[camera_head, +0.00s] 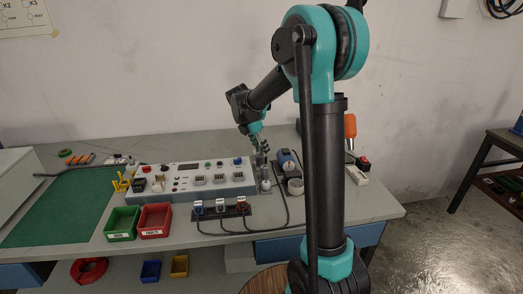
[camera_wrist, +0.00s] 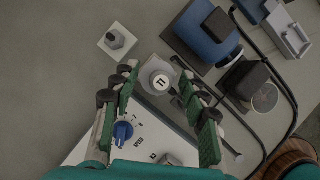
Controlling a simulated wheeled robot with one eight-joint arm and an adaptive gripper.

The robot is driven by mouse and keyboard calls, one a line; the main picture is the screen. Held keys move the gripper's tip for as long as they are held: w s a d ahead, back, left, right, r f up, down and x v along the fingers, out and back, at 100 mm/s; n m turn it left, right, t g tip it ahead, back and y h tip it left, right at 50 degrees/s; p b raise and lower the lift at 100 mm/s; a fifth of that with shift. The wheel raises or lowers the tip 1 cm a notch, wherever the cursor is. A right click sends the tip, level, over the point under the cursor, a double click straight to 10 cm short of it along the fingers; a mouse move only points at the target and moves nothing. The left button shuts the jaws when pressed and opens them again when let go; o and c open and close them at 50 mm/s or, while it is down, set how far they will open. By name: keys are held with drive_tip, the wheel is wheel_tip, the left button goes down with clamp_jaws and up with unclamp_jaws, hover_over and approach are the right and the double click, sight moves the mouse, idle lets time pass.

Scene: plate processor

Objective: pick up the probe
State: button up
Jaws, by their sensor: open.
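My gripper (camera_head: 262,153) points down beside the right end of the control panel. In the wrist view its two green-padded fingers (camera_wrist: 158,92) are apart. A round grey-topped piece with a dark mark (camera_wrist: 160,80), perhaps the probe, shows between the fingertips, seen from above on a pale square base. The fingers stand to its left and right; I cannot tell whether either touches it. In the head view the gripper largely hides this piece. A second pale square base with a grey peg (camera_wrist: 116,40) lies up and left of it in the wrist view.
The control panel (camera_head: 190,180) shows a blue knob (camera_wrist: 123,131) close to the left finger. A blue and black device (camera_wrist: 208,32) and dark cables lie to the right. Green (camera_head: 122,223) and red (camera_head: 154,220) bins stand in front. Grey bench is bare at the wrist view's upper left.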

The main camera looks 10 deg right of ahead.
drive_tip(key=shift+f, duration=0.15)
clamp_jaws()
idle(0.4)
wheel_tip(320, 180, up, 19)
drive_tip(key=s+f, duration=0.3)
drive_tip(key=f, duration=0.4)
drive_tip(key=s+f, duration=0.4)
drive_tip(key=f, duration=0.3)
drive_tip(key=shift+s+f, duration=0.15)
drive_tip(key=shift+s, duration=0.15)
